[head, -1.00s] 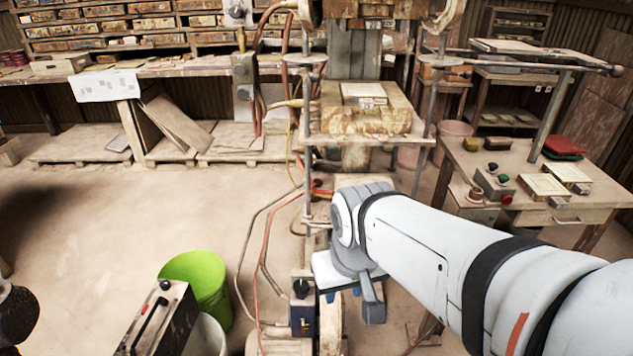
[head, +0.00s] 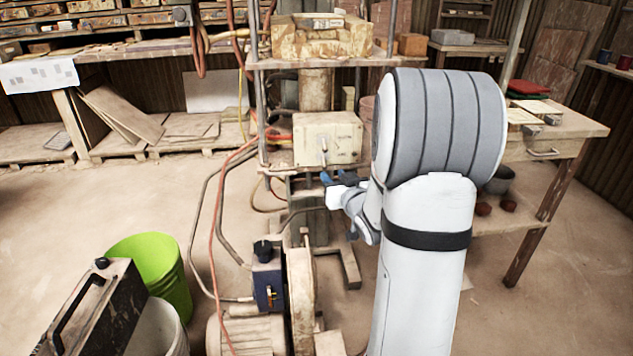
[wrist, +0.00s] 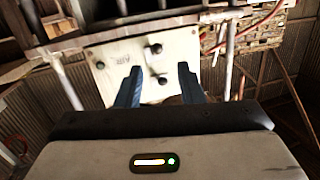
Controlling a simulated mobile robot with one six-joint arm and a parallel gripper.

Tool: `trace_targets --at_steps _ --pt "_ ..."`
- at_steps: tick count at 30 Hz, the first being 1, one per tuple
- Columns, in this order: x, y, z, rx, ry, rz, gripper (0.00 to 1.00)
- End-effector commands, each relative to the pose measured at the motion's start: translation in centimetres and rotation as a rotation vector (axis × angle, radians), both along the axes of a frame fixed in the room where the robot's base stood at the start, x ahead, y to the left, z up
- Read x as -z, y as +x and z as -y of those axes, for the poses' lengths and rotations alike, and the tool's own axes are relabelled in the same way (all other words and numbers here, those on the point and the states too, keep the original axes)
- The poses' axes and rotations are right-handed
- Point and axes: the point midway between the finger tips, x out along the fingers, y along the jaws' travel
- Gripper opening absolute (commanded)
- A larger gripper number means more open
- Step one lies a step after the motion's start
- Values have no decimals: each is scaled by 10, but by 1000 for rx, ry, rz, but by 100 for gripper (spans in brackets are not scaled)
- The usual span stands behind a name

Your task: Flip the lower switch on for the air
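A cream, stained box (head: 345,140) hangs on the press frame, with a small lever (head: 324,148) on its front. In the wrist view its face (wrist: 112,50) bears faint lettering that looks like "AIR" and several dark knobs. One knob (wrist: 156,48) is higher up, one (wrist: 100,65) is at the left, and a lower one (wrist: 163,80) shows between my fingers. I cannot tell which way any switch is set. My gripper (wrist: 160,67) is open with its blue fingers apart and empty. In the head view my gripper (head: 337,178) is just below the box's front.
A blue box with a black knob (head: 267,275) stands lower down beside a motor (head: 245,335). Hoses and frame posts run left of the cream box. A green bucket (head: 150,275) is at the lower left, and a wooden table (head: 565,140) is at the right. Open floor lies left.

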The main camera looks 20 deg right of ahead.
Motion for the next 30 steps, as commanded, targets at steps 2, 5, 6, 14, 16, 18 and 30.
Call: trace_targets --at_steps 2,5,6,14,16,18,30 --pt "14 1 6 -14 14 45 34" --pt "15 2 8 -28 23 82 34" --pt "15 4 8 -32 24 89 34" --pt "14 40 8 -35 25 94 34" --pt "14 51 8 -35 25 94 34" --pt "13 61 9 -34 25 94 34" --pt "12 79 10 -31 26 93 34"
